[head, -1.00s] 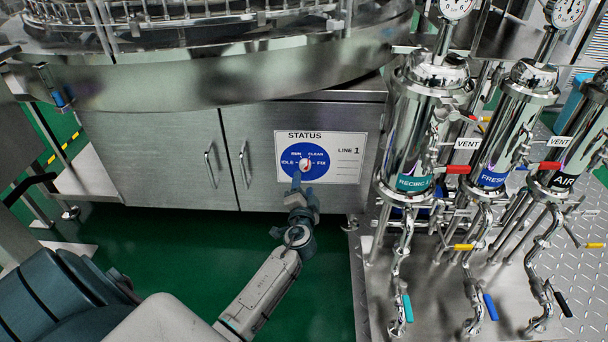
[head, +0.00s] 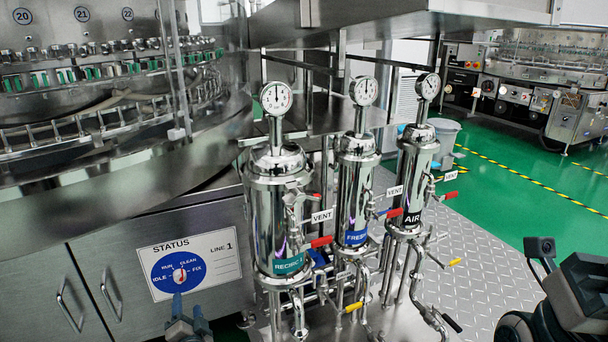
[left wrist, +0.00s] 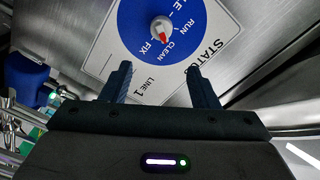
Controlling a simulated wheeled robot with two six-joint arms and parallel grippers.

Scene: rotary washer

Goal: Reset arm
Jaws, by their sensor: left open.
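The status panel (head: 222,262) is a white plate on the cabinet front at lower left in the head view. Its round blue dial reads IDLE, RUN, CLEAN and FIX. A small red and white knob (head: 180,274) sits at the dial's centre. My left gripper (head: 188,305) is just below the dial in the head view. In the left wrist view its two fingers (left wrist: 160,80) are apart and empty, with the knob beyond them, not touched.
Shiny filter cylinders with gauges, labelled RECIRC (head: 280,225), FRESH (head: 353,205) and AIR (head: 411,185), stand right of the panel with coloured valve handles. The round washer (head: 110,180) overhangs the cabinet. Green floor (head: 500,190) is open at right. Dark arm parts fill the lower right corner.

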